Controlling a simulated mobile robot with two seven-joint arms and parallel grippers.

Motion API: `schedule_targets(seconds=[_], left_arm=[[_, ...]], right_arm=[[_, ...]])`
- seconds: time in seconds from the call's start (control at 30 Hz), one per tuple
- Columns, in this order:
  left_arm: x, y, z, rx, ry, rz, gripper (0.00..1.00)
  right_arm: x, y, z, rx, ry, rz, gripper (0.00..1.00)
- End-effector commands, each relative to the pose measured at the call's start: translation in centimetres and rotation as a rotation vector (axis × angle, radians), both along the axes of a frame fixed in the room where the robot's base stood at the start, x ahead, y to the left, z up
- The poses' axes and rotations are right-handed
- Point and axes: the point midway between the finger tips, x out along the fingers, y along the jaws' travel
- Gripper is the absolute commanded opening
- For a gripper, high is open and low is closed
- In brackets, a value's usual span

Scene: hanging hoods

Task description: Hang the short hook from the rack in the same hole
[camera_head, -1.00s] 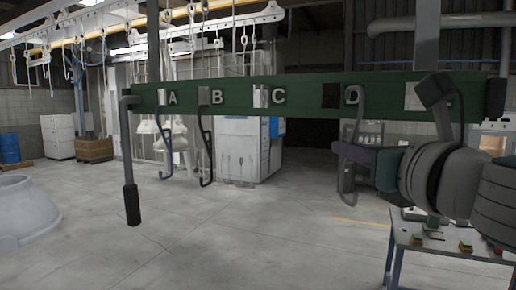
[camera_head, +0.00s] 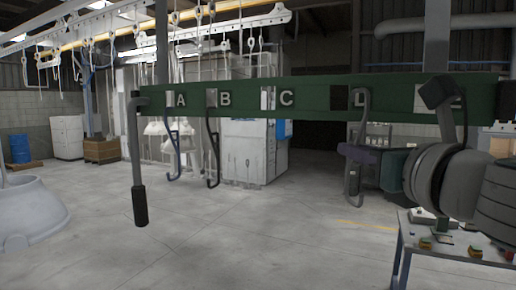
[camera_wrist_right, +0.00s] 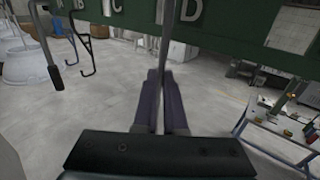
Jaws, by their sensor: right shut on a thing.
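A green rack beam (camera_head: 310,96) with letters A, B, C and D and rectangular holes crosses the head view. My right gripper (camera_head: 356,155) is shut on a grey hook (camera_head: 352,188). The hook is upright, its upper part in front of the beam and partly covering the letter D, right of the dark hole (camera_head: 340,97). In the right wrist view the hook's thin shaft (camera_wrist_right: 164,65) rises between the fingers (camera_wrist_right: 162,100). I cannot tell whether its top touches the rack. A bluish hook (camera_head: 171,150) hangs near A and a black hook (camera_head: 213,155) near B. My left gripper is out of view.
A dark-gripped handle (camera_head: 139,200) hangs at the beam's left end. A work table (camera_head: 455,255) with small parts stands low at the right. A white cabinet (camera_head: 250,150) stands behind the rack. The floor below the beam is open.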

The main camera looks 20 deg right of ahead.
Motion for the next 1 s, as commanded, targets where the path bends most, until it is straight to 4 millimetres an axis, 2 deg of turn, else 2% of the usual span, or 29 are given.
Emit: schedule_targets(seconds=[0.5,1.0], left_arm=[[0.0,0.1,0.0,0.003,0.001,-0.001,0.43],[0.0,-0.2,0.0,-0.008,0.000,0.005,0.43]], right_arm=[[2.0,-0.4,0.0,0.001,-0.001,0.000,0.00],[2.5,-0.5,0.0,0.000,-0.001,-0.001,0.00]])
